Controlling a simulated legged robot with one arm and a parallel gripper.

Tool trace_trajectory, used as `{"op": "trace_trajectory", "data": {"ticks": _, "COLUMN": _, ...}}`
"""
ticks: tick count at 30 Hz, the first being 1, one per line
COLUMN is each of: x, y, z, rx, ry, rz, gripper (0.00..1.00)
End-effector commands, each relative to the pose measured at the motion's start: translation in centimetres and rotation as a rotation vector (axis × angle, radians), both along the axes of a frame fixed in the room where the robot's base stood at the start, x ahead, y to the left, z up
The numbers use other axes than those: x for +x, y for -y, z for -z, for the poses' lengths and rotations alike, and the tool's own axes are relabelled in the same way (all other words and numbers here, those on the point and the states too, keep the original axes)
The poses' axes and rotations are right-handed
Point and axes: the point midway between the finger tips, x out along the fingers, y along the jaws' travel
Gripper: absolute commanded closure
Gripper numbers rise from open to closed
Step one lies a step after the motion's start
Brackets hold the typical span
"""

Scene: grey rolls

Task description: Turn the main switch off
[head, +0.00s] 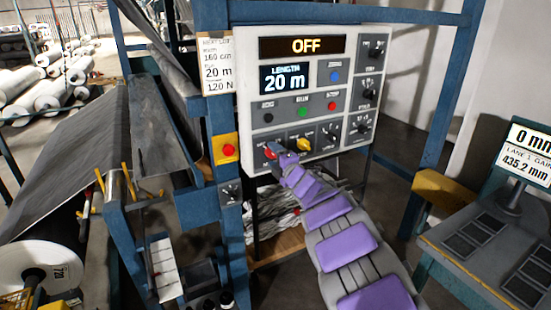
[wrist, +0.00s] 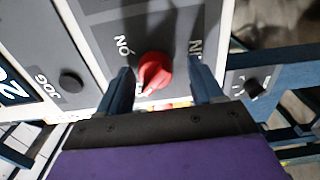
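The control panel (head: 312,95) is white and grey, and its top display (head: 303,46) reads OFF. The red rotary switch (wrist: 154,72) shows in the wrist view, with "ON" printed at its upper left. Its white mark points down and slightly left, where the label is mostly hidden. My gripper (wrist: 160,66) is open, with one dark blue finger on each side of the knob and a visible gap to it. In the head view my gripper (head: 278,156) is at the panel's lower left corner and partly covers the red switch (head: 270,152).
A red button on a yellow box (head: 227,150) is just left of my gripper. A yellow knob (head: 304,143) and a black knob (head: 331,135) are close on the right. Blue frame posts (head: 446,95) flank the panel. A desk (head: 490,240) with a screen stands at right.

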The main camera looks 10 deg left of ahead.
Motion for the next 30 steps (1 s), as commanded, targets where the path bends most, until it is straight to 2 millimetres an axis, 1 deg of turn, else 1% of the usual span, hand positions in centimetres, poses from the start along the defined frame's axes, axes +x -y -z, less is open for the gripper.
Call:
{"op": "trace_trajectory", "data": {"ticks": 6, "x": -0.1, "y": 0.2, "z": -0.2, "rx": 0.003, "ry": 0.002, "rz": 0.002, "gripper": 0.34}}
{"op": "trace_trajectory", "data": {"ticks": 11, "x": -0.9, "y": 0.7, "z": -0.4, "rx": 0.004, "ry": 0.004, "rz": 0.0, "gripper": 0.34}}
{"op": "trace_trajectory", "data": {"ticks": 23, "x": -5.1, "y": 3.6, "z": -0.3, "rx": 0.001, "ry": 0.001, "rz": 0.003, "gripper": 0.34}}
{"op": "trace_trajectory", "data": {"ticks": 30, "x": -7.9, "y": 5.4, "z": -0.2, "rx": -0.001, "ry": -0.001, "rz": 0.003, "gripper": 0.34}}
